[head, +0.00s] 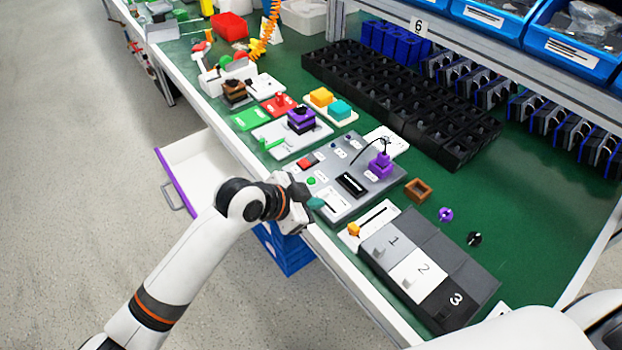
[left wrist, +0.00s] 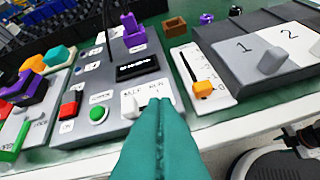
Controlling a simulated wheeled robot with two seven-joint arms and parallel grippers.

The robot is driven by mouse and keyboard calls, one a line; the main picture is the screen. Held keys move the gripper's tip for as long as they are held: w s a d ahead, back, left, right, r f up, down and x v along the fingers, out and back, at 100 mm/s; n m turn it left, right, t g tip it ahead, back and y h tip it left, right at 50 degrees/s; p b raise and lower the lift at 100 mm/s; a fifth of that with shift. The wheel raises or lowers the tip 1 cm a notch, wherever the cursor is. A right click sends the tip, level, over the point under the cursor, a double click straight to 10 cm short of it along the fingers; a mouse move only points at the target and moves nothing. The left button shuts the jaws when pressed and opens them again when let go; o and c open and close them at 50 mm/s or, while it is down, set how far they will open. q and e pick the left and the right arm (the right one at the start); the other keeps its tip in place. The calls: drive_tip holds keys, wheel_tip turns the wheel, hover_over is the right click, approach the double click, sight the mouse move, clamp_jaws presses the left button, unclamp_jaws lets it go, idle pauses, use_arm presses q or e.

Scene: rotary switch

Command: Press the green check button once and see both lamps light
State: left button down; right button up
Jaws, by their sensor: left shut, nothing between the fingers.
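The grey panel (head: 345,208) lies near the front edge of the bench. Its round green button (head: 311,181) sits on the panel's left part; it also shows in the left wrist view (left wrist: 98,114), left of my fingers. My left gripper (head: 316,203) has teal fingers, shut and empty, at the panel's front edge beside the white plate. In the left wrist view the closed fingertips (left wrist: 150,107) are right of the button and apart from it. I cannot make out any lit lamp on the panel. My right gripper is not in view.
The panel carries a red switch (head: 305,162), a dark display (head: 351,184) and a purple plug (head: 380,166). A slider plate (head: 371,222) and numbered blocks (head: 428,264) stand to the right. An open drawer (head: 190,158) juts out at the left.

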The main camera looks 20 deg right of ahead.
use_arm(q)
drive_tip(key=w+d+r+m, duration=0.2)
drive_tip(key=w+d+m, duration=0.1)
drive_tip(key=w, duration=0.2)
wheel_tip(320, 180, up, 4)
drive_tip(key=m+y, duration=0.1)
hover_over(311, 181)
drive_tip(key=a, duration=0.1)
drive_tip(key=shift+s+f+t, duration=0.1)
drive_tip(key=shift+s+t, duration=0.05)
drive_tip(key=shift+t, duration=0.25)
drive_tip(key=shift+f, duration=0.1)
wheel_tip(311, 181, down, 7)
drive_tip(key=b, duration=0.6)
drive_tip(key=shift+f+b, duration=0.4)
drive_tip(key=shift+f, duration=0.4)
drive_tip(key=shift+f, duration=0.15)
idle(0.5)
drive_tip(key=shift+f, duration=0.3)
